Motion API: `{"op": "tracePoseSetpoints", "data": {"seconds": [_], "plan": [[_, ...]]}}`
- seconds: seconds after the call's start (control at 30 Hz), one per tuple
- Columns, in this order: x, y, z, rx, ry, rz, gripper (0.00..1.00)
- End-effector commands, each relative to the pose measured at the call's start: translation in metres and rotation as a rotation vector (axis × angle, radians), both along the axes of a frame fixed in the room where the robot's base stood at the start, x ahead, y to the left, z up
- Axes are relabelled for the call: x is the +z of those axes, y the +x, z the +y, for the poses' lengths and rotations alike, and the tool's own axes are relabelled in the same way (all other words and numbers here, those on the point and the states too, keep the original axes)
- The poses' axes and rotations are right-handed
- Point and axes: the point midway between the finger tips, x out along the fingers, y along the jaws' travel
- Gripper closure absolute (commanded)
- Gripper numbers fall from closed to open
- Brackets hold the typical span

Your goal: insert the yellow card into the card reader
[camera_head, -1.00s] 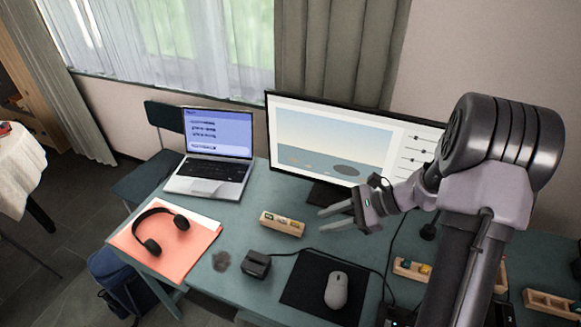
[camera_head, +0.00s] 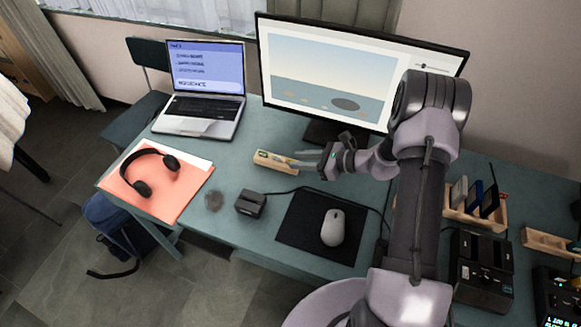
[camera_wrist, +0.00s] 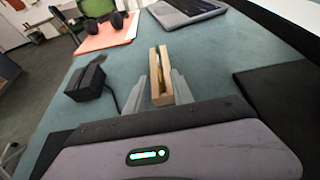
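A small wooden card holder (camera_head: 270,160) lies on the table before the monitor. It also shows in the wrist view (camera_wrist: 154,62), with a thin yellow edge, likely the yellow card (camera_wrist: 161,80), in its slot. The card is too small to make out fully. My gripper (camera_head: 293,159) is open at the holder's right end; in the wrist view its two fingers stand apart on either side of the holder's near end. Nothing is clearly gripped. A small black corded box (camera_head: 250,203), which looks like the card reader, stands left of the mouse mat; it also shows in the wrist view (camera_wrist: 87,82).
A laptop (camera_head: 202,105), a monitor (camera_head: 330,75) and headphones (camera_head: 150,172) on an orange folder surround the holder. A mouse (camera_head: 333,228) lies on a black mat (camera_head: 300,210). Another wooden rack (camera_head: 475,215) with cards and black devices (camera_head: 480,270) are at the right.

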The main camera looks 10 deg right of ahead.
Motion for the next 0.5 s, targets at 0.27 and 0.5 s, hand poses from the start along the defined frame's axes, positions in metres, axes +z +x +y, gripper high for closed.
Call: {"op": "tracePoseSetpoints", "data": {"seconds": [0.27,0.5], "plan": [[-0.0079,0.0101,0.0157,0.0,0.001,0.001,0.71],[-0.0077,0.01,0.0155,0.001,0.0,0.0,1.0]]}}
